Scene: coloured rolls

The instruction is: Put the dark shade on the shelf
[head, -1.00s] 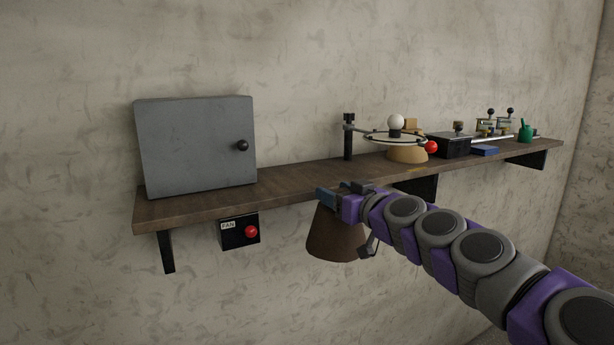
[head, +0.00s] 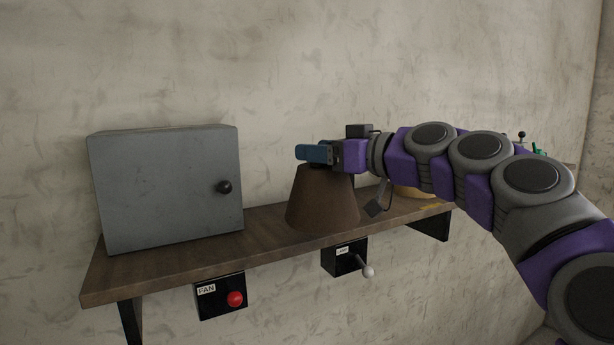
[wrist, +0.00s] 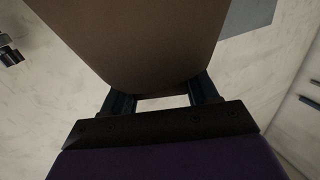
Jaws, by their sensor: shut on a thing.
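The dark shade (head: 322,203) is a brown cone, narrow end up, upright over the middle of the wooden shelf (head: 180,250). Its lower rim appears at the shelf top, but I cannot tell whether it rests there or is held just above. My gripper (head: 316,155) is shut on the shade's narrow top. In the wrist view the shade (wrist: 140,45) fills the upper middle, between the fingers of my gripper (wrist: 163,103).
A grey cabinet (head: 165,190) with a black knob stands on the shelf to the left. A FAN box (head: 220,296) and a box with a white-tipped lever (head: 345,259) hang under the front edge. My arm hides most of the shelf's right part. Bare shelf lies between cabinet and shade.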

